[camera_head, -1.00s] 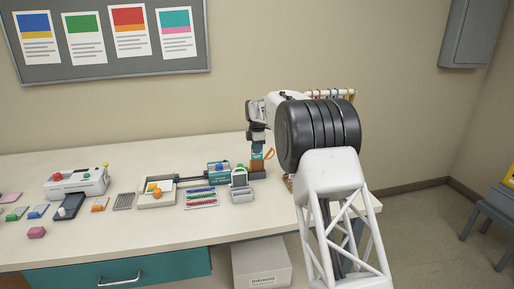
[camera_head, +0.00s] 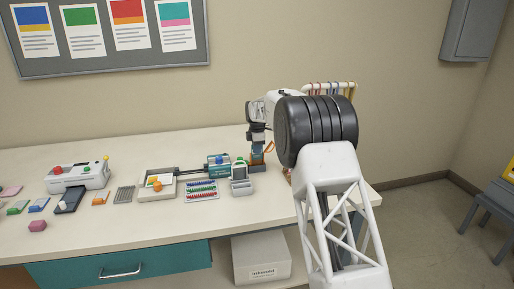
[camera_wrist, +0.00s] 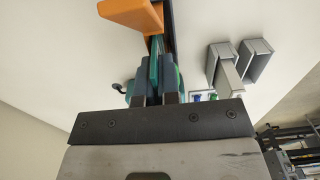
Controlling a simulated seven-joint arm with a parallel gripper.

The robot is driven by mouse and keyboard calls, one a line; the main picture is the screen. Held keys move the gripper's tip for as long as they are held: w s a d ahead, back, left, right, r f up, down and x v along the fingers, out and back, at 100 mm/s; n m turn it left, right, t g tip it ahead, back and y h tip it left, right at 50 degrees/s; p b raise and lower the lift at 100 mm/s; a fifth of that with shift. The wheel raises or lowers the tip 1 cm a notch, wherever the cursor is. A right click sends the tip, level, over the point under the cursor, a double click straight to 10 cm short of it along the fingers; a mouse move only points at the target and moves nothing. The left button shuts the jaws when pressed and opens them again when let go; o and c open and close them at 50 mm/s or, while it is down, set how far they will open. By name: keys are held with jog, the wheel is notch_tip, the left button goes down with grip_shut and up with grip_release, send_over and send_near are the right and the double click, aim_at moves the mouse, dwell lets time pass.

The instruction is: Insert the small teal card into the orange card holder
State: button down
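The small teal card (camera_wrist: 155,62) is between the fingers of my gripper (camera_wrist: 154,85) in the wrist view, edge-on to the camera. My gripper is shut on it. In the head view my gripper (camera_head: 257,142) points down over the orange card holder (camera_head: 256,159), at the back right of the bench. In the wrist view an orange part (camera_wrist: 130,12) stands at the top, right beside the card's far end, with a dark strip next to it. The card's lower end is hidden, and I cannot tell whether it is inside the slot.
A teal device (camera_head: 219,168) and a small grey unit (camera_head: 241,182) stand close left of the holder. A rack with hanging loops (camera_head: 330,86) is behind my arm. Further left are a tray (camera_head: 158,187) and a white machine (camera_head: 78,177). The front of the bench is mostly clear.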

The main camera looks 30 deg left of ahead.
jog(key=shift+f, duration=0.45)
dwell(0.4)
jog(key=c, duration=1.3)
grip_release()
jog(key=shift+f, duration=0.1)
jog(key=shift+o, duration=0.2)
jog(key=shift+r, duration=0.25)
jog(key=shift+r, duration=3.5)
